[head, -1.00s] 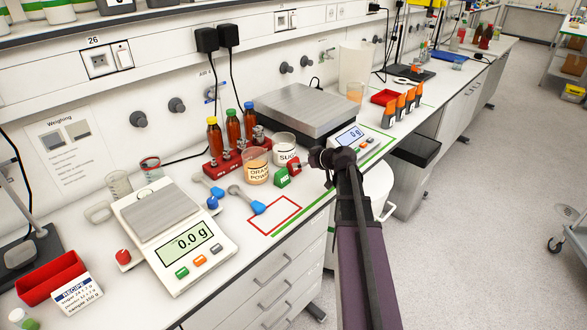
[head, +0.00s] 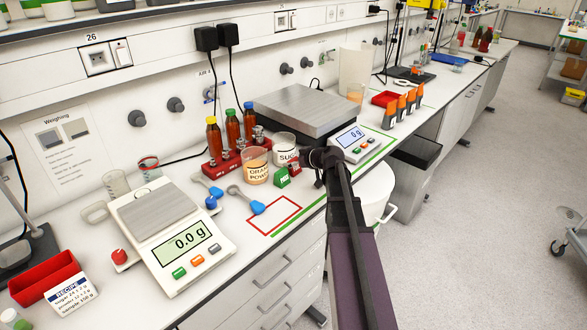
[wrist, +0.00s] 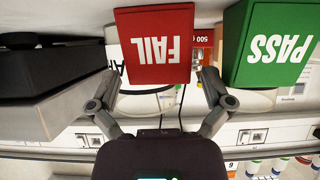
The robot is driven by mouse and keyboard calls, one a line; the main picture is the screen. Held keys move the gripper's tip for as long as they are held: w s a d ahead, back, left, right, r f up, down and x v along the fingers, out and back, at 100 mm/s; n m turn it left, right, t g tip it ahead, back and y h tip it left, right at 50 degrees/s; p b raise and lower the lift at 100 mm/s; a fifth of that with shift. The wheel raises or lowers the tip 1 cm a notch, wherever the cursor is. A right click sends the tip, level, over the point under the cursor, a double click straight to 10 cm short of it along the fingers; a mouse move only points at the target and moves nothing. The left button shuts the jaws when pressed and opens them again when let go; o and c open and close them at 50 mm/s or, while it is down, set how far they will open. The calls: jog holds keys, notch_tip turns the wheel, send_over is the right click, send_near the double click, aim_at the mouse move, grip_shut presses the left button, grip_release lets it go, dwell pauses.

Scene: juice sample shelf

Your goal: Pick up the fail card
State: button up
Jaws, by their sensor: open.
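The red fail card (wrist: 153,45) is large in the wrist view, its lettering upside down. In the head view only a small red part of it (head: 295,168) shows, beside the green pass card (head: 281,177). My gripper (wrist: 158,80) is open, with one finger to each side of the fail card's near part. I cannot tell whether either finger touches it. The pass card (wrist: 272,45) is close to the right finger in the wrist view. In the head view my gripper (head: 317,158) is just right of the cards, its fingers hard to make out.
The sugar jar (head: 285,146) and orange powder jar (head: 255,166) stand close behind and left of the cards. A large scale (head: 300,108) is behind my gripper. A red outlined rectangle (head: 274,215) on the bench is empty. A small scale (head: 178,235) stands at left.

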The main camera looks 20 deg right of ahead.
aim_at(294, 160)
jog(key=c, duration=1)
jog(key=shift+r, duration=0.1)
notch_tip(294, 160, up, 18)
jog(key=p, duration=1.8)
jog(key=shift+f, duration=0.2)
